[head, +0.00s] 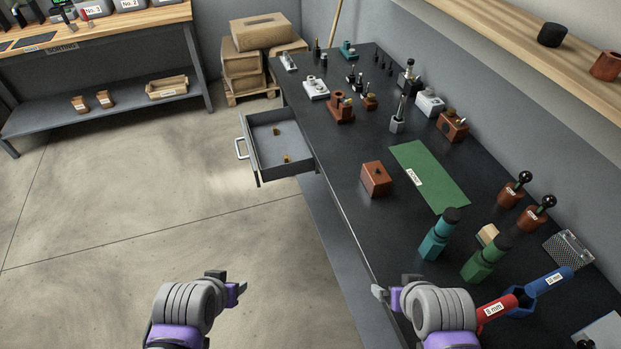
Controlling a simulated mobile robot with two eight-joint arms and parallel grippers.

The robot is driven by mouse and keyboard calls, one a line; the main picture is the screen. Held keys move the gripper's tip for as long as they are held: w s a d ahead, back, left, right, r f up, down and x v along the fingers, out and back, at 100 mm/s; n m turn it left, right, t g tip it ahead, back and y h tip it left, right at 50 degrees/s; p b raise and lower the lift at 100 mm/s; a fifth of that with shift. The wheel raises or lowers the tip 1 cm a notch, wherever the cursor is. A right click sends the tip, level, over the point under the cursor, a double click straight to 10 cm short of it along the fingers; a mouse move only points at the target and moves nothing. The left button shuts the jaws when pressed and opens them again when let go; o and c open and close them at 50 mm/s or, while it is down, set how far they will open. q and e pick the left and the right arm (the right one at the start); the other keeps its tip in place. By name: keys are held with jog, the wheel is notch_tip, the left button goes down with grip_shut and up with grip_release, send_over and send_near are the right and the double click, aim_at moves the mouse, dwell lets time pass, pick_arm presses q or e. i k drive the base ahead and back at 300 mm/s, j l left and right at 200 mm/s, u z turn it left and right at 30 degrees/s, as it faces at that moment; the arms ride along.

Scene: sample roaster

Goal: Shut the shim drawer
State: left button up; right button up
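The shim drawer (262,168) is pulled out from the left side of the dark workbench (345,225). It is a grey open-topped box with a pale bar handle (240,149) on its left-hand front. Two small brown pieces (287,159) lie inside it. My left gripper (236,289) is low in the picture, over the floor, well short of the drawer and apart from it. My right gripper (384,292) is by the bench's near left edge, also away from the drawer. Neither appears to hold anything, but their finger gaps are not clear.
The bench top carries a brown wooden box (376,179), a green mat (430,174), teal (439,236) and green (486,258) bottle-like tools, and red and blue handles. Cardboard boxes (242,65) stand behind the drawer. The floor (130,190) left of the drawer is clear.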

aim_at(269, 149)
jog(key=j+u, duration=0.15)
jog(key=j, duration=0.9)
jog(key=i+j, duration=0.25)
jog(key=i, duration=0.2)
jog(key=i+j+z, duration=0.1)
jog(key=i+j, duration=0.2)
jog(key=i, duration=0.15)
